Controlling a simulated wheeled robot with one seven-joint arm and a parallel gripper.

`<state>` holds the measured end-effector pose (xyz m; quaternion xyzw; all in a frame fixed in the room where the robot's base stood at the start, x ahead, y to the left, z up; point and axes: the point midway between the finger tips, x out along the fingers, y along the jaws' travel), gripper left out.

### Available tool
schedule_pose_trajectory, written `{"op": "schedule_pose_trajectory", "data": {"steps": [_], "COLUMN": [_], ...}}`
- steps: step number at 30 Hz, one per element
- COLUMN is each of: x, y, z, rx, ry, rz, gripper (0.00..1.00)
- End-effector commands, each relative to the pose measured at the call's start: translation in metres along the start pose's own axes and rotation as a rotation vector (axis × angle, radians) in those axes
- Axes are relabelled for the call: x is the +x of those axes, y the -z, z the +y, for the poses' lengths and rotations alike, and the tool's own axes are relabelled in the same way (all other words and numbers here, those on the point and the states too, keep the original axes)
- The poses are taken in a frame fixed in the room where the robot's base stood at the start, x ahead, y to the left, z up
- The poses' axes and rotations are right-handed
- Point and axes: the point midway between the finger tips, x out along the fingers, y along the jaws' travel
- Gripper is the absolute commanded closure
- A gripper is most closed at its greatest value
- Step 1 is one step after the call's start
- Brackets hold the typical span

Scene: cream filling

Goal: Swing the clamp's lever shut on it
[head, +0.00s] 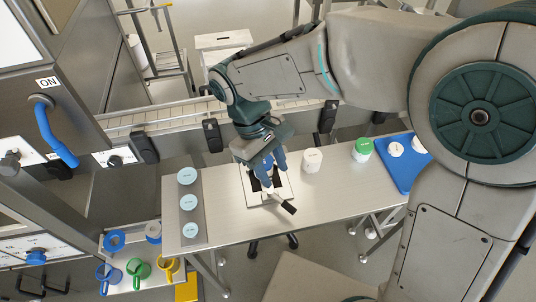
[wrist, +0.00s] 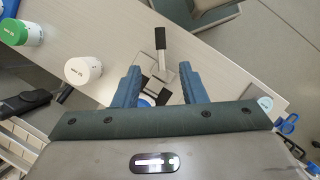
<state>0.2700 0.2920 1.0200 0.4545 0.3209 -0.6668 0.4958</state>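The clamp stands on a pale square plate (head: 256,201) on the metal table. Its lever (head: 288,207) has a black grip and sticks out toward the front right; in the wrist view the lever (wrist: 160,40) points up the picture, beyond the fingertips. My gripper (head: 266,165) is over the clamp, with its blue fingers pointing down. In the wrist view my gripper (wrist: 160,72) is open, its fingers apart on either side of the clamp, and nothing is gripped. A small blue-and-white round thing (wrist: 147,100) shows between the fingers, mostly hidden by my gripper's body.
A white jar (head: 312,160) and a green-lidded jar (head: 362,149) stand right of the clamp. A blue tray (head: 401,178) with white jars is farther right. A grey tray (head: 190,216) with three pale-blue-topped containers lies left. Table in front of the clamp is bare.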

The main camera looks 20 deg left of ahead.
Motion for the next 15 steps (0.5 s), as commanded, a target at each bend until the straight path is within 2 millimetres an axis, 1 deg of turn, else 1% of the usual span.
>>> {"op": "schedule_pose_trajectory", "data": {"steps": [1,3,6,10,15], "x": [-0.01,-0.02,-0.03,-0.036,-0.037], "y": [0.001,0.001,0.001,0.0,0.0], "z": [0.0,0.0,0.0,0.0,0.0], "rx": [0.0,0.001,0.001,0.0,0.0], "ry": [-0.001,0.0,0.0,0.0,0.0], "rz": [0.004,0.004,0.002,0.0,0.0], "gripper": [0.62,0.62,0.62,0.62,0.62]}}
